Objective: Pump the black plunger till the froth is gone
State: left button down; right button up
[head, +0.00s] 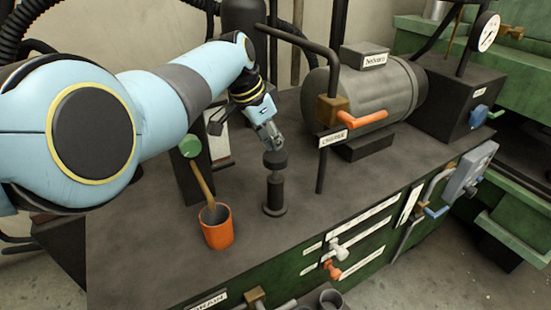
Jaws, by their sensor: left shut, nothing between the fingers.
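The black plunger (275,165) stands upright on the dark bench top, with a wide round knob over a narrower body and a round foot. My left gripper (273,143) is shut and empty, with its fingertips pointing down right at the top of the knob. I cannot tell whether the fingertips touch the knob. My right gripper is not in view. No froth can be made out in this view.
An orange cup (218,233) with a wooden-handled tool stands left of the plunger. A black upright pipe (324,165) stands close on the right, before a grey motor (385,95) with an orange lever (362,119). Valve handles (336,250) line the green front.

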aim_at(272, 157)
pick_arm(q)
jog(key=shift+s+f+b, duration=0.15)
jog(key=shift+f+b, duration=2.05)
jog(key=shift+f, duration=0.7)
jog(key=shift+r, duration=0.1)
notch_tip(272, 157, up, 6)
jog(key=p, duration=0.5)
jog(key=shift+f, duration=0.2)
